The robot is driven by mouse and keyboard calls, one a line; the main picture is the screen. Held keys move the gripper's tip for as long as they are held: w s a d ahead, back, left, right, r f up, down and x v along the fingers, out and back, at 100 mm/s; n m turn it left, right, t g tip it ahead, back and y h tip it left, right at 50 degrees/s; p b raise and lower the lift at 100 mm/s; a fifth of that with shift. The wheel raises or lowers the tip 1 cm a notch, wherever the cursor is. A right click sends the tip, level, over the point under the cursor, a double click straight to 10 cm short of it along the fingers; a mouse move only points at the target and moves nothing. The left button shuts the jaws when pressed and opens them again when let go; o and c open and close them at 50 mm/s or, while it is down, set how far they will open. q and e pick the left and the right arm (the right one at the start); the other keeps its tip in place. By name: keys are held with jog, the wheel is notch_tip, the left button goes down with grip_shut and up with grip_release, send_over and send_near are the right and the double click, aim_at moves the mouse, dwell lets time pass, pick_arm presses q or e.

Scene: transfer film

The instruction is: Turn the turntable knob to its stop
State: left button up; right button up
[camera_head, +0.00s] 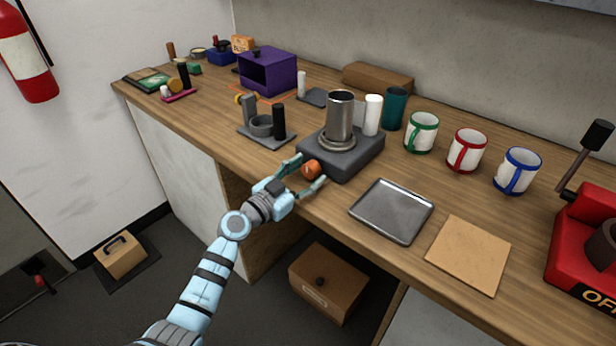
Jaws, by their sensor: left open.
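The turntable (352,155) is a dark grey square block near the front edge of the wooden counter, with a metal cylinder (340,117) standing upright on its round top. Its orange knob (311,169) sticks out of the front left side. My left gripper (312,172) is open, with one finger on the far left side of the knob and the other on its near right side. The knob sits between the fingertips; I cannot tell whether they touch it. My right gripper is not in view.
A grey holder with dark posts (266,133) stands to the left. A metal tray (392,211) and a tan board (468,254) lie to the right. White mugs with green, red (466,151) and blue trim stand behind them. A red machine (585,245) is at far right.

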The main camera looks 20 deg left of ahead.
pick_arm(q)
jog(key=shift+w+d, duration=0.15)
jog(key=shift+w, duration=0.3)
jog(key=c, duration=1.1)
jog(key=shift+r+m+p, duration=0.15)
jog(key=shift+m+p, duration=0.15)
jog(key=shift+p, duration=0.1)
jog(key=shift+c, duration=0.2)
jog(key=shift+r+m+p, duration=0.1)
jog(key=shift+m+p, duration=0.85)
jog(key=shift+m, duration=0.25)
jog(key=m, duration=0.2)
jog(key=shift+f+m+p, duration=0.2)
jog(key=shift+m+p, duration=0.1)
jog(key=shift+p, duration=0.1)
